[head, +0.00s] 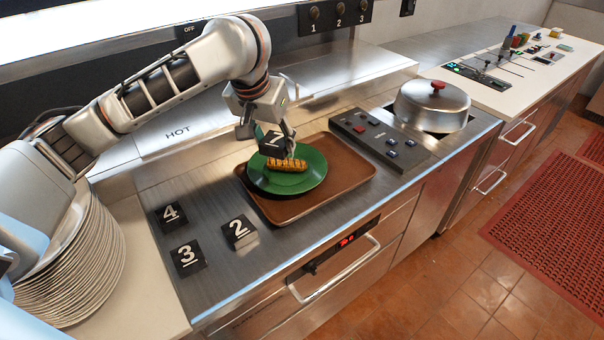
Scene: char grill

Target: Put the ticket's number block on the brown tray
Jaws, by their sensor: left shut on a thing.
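My left gripper (266,138) is shut on a black number block (272,146) with a white mark that looks like a 1. It holds the block over the green plate (314,181), above the brown tray (275,213). A yellow-brown grilled food piece (287,165) lies on the plate, which sits on the tray. Whether the block touches the plate or food is hard to tell. Number blocks 4 (171,215), 3 (187,257) and 2 (239,231) lie on the steel counter left of the tray. My right gripper is not in view. I see no readable ticket.
A stack of plates (85,265) stands at the lower left. A control panel (380,140) with buttons and a lidded steel pot (432,104) are right of the tray. A drawer handle (335,268) juts out below the front edge.

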